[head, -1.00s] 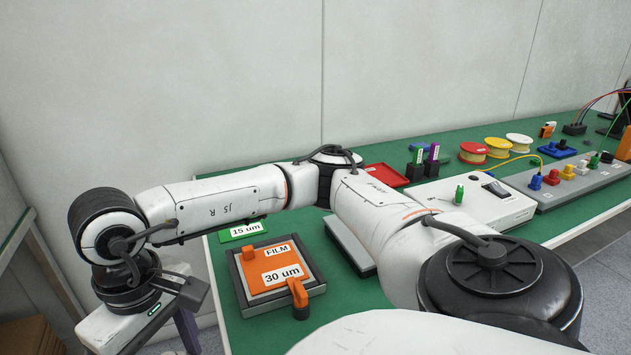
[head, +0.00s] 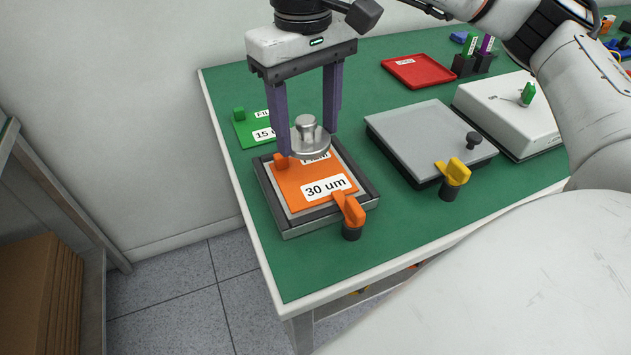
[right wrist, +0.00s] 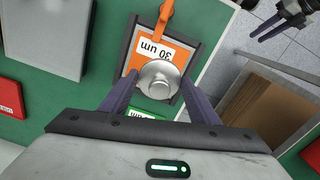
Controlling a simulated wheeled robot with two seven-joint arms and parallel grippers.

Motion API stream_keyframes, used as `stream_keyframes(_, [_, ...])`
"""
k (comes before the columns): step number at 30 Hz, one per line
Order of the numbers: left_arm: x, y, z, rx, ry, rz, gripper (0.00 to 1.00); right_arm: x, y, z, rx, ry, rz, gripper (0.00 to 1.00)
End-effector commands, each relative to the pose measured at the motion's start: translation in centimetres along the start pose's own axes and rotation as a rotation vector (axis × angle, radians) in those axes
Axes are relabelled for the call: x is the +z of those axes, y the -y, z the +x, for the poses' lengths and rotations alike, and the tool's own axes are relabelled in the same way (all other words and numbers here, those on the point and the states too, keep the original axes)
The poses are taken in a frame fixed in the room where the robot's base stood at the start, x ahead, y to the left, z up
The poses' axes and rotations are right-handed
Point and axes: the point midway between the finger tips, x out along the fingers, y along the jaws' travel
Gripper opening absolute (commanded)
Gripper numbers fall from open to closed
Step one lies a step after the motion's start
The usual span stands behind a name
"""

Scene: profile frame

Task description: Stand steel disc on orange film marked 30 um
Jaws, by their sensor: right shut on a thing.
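The steel disc (head: 308,143) has a knob on top and is held between the two purple fingers of my right gripper (head: 308,125). It is upright above the far part of the orange film marked 30 um (head: 290,188), which lies in a grey frame (head: 290,226). In the right wrist view the disc (right wrist: 158,80) covers part of the film (right wrist: 181,50), and my right gripper (right wrist: 157,92) is around it. I cannot tell whether the disc touches the film.
An orange-handled clamp (head: 350,215) stands at the frame's near corner. A green film marked 15 (head: 245,132) lies behind. A grey plate (head: 425,140), a yellow-handled clamp (head: 453,178), a red tray (head: 418,71) and a white box (head: 500,115) stand to the right.

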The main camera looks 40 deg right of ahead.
Motion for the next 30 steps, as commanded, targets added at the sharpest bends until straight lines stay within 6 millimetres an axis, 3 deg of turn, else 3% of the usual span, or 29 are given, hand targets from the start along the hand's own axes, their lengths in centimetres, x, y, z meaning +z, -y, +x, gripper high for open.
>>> stream_keyframes(5, [0.5,-0.1,0.5,0.005,-0.008,0.002,0.31,-0.4,-1.2,-1.3,-0.016,-0.004,0.001,0.2])
stream_keyframes(13, [0.5,0.0,0.7,0.007,-0.011,0.006,0.31,-0.3,-1.2,3.0,-0.018,-0.001,-0.001,0.2])
stream_keyframes(20, [0.6,0.0,0.8,0.007,-0.011,0.006,0.31,-0.4,-1.1,4.8,-0.019,-0.003,0.0,0.2])
stream_keyframes(26, [0.8,0.1,1.1,0.007,-0.013,0.006,0.31,-0.3,-1.1,7.6,-0.019,-0.002,0.0,0.2])
stream_keyframes(30, [0.7,0.1,1.1,0.007,-0.014,0.006,0.31,-0.4,-1.0,7.9,-0.019,-0.005,0.001,0.2])
